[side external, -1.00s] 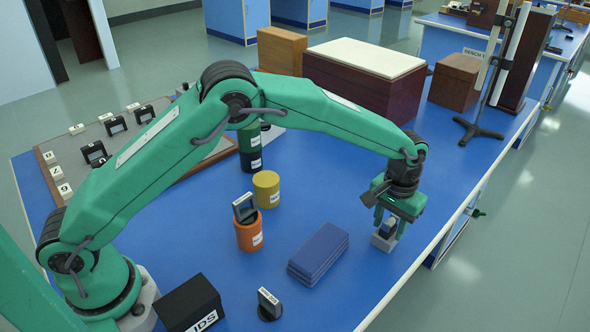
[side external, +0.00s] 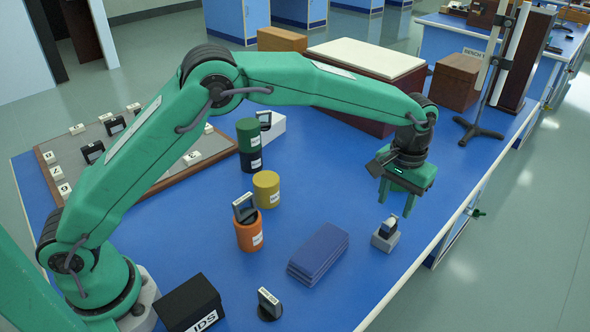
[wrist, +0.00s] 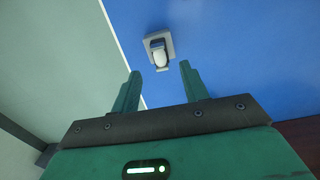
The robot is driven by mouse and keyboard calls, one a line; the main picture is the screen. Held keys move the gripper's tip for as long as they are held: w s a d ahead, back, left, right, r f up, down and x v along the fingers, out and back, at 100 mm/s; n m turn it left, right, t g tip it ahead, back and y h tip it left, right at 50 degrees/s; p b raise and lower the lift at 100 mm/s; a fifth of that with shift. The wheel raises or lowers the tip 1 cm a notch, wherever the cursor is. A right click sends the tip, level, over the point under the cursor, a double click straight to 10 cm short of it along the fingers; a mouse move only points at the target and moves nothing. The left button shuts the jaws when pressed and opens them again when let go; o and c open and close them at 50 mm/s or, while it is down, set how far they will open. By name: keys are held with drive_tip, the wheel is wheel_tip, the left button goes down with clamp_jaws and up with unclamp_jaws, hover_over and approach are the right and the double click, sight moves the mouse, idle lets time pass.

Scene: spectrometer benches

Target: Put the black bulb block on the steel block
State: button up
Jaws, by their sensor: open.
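The black bulb block (side external: 389,227) is a small dark piece with a pale face. It sits on the steel block (side external: 381,244), a small grey block on the blue bench near its right edge. In the wrist view the bulb block (wrist: 160,57) shows ahead of the fingertips, with the grey rim of the steel block (wrist: 169,40) around it. My gripper (side external: 396,202) is open and empty, above both blocks and apart from them. Its two green fingers also show in the wrist view (wrist: 160,76), with a clear gap between them.
A blue stack (side external: 319,253) lies left of the steel block. Orange (side external: 249,236), yellow (side external: 266,189) and green (side external: 249,136) cylinders stand farther left; a dark framed piece (side external: 245,209) tops the orange one. A black box (side external: 188,304) is at front left. A brown, white-topped box (side external: 370,58) stands behind.

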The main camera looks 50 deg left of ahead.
sight(390, 219)
drive_tip(key=shift+r, duration=2.55)
drive_tip(key=s+a+r+t, duration=0.1)
drive_tip(key=s+a+r, duration=0.5)
drive_tip(key=a, duration=0.2)
drive_tip(key=s+a+r+t, duration=0.2)
drive_tip(key=s+a+r, duration=0.4)
drive_tip(key=a+r, duration=0.15)
drive_tip(key=s+a+f+t, duration=0.1)
drive_tip(key=s+a+f, duration=0.1)
drive_tip(key=s+a, duration=0.3)
drive_tip(key=s+a+f+t, duration=0.1)
drive_tip(key=s+a, duration=0.4)
drive_tip(key=s, duration=0.8)
drive_tip(key=shift+a+f+t, duration=0.25)
drive_tip(key=shift+f+t, duration=0.05)
drive_tip(key=shift+f, duration=0.6)
